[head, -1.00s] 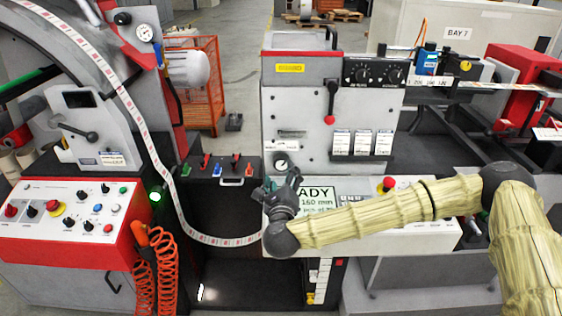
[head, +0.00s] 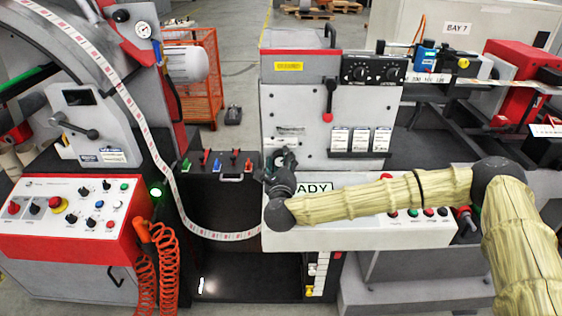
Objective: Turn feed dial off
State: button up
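A small round dial (head: 280,158) with a pale face sits low on the left of the grey machine front (head: 305,112), under a small label too small to read. I take it as the feed dial; its setting cannot be made out. My gripper (head: 279,165) is right in front of it, with dark fingers reaching up and covering most of it. The fingers seem to lie either side of the dial, but whether they touch it or are closed on it cannot be told. My wrist and forearm hide part of the READY display (head: 316,188).
Two black knobs (head: 374,73) sit higher up. A black switch box (head: 215,167) is just left of my gripper, and a label web (head: 165,180) loops below it. A red control panel (head: 75,212) stands at left.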

jog(key=c, duration=0.4)
jog(key=n+b, duration=0.1)
jog(key=n, duration=0.3)
jog(key=shift+b, duration=0.4)
jog(key=shift+n+b, duration=0.4)
jog(key=shift+n, duration=1.5)
jog(key=o, duration=1)
